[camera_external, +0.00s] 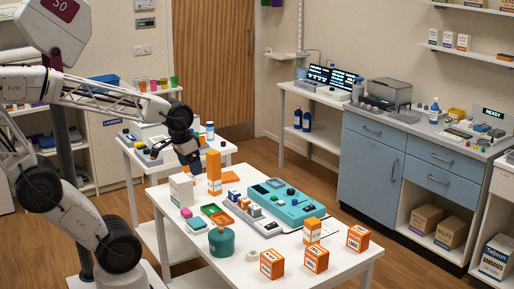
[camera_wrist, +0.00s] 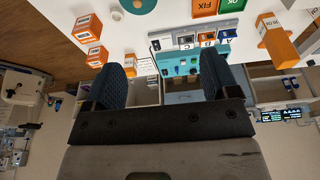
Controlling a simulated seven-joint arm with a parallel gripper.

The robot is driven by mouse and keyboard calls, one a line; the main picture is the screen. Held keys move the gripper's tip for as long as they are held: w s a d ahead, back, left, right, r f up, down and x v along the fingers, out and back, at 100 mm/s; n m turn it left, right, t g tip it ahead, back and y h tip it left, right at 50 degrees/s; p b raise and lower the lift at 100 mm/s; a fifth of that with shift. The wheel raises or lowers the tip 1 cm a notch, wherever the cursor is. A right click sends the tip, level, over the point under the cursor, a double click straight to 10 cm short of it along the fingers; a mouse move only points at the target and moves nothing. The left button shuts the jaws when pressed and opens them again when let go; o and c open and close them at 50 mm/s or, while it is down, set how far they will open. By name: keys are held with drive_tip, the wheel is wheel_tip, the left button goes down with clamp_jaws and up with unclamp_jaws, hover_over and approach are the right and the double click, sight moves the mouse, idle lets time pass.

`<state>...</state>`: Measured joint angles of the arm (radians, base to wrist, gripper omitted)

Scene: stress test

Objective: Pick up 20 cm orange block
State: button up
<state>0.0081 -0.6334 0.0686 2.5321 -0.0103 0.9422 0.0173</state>
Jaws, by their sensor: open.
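The tall orange block (camera_external: 214,173) stands upright on the white table, with a pale label band low on its side. In the wrist view an orange block with a white label (camera_wrist: 278,42) shows at the upper right, outside the space between my fingers; it appears to be the same block. My gripper (camera_external: 191,166) is just left of the tall block in the external view, pointing down, its tips near the level of the block's upper part. I cannot tell the exact gap. In the wrist view my gripper (camera_wrist: 163,80) has its two dark fingers wide apart with nothing held between them.
A white box (camera_external: 181,189) stands close left of the block. A teal device (camera_external: 287,198) and a row of small modules (camera_external: 243,210) lie to its right. A green pot (camera_external: 221,242) and several orange-and-white boxes (camera_external: 272,264) stand nearer the front. Bare tabletop shows around them.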

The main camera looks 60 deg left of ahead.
drive_tip(key=m+g+y, duration=0.4)
drive_tip(key=m+y, duration=1)
drive_tip(key=m, duration=0.3)
approach(217, 157)
drive_tip(key=x, duration=0.4)
drive_tip(key=shift+a, duration=0.4)
drive_tip(key=shift+a+f, duration=0.1)
drive_tip(key=shift+x, duration=1.2)
drive_tip(key=shift+a+f, duration=0.1)
drive_tip(key=shift+x, duration=2.45)
drive_tip(key=shift+s, duration=0.2)
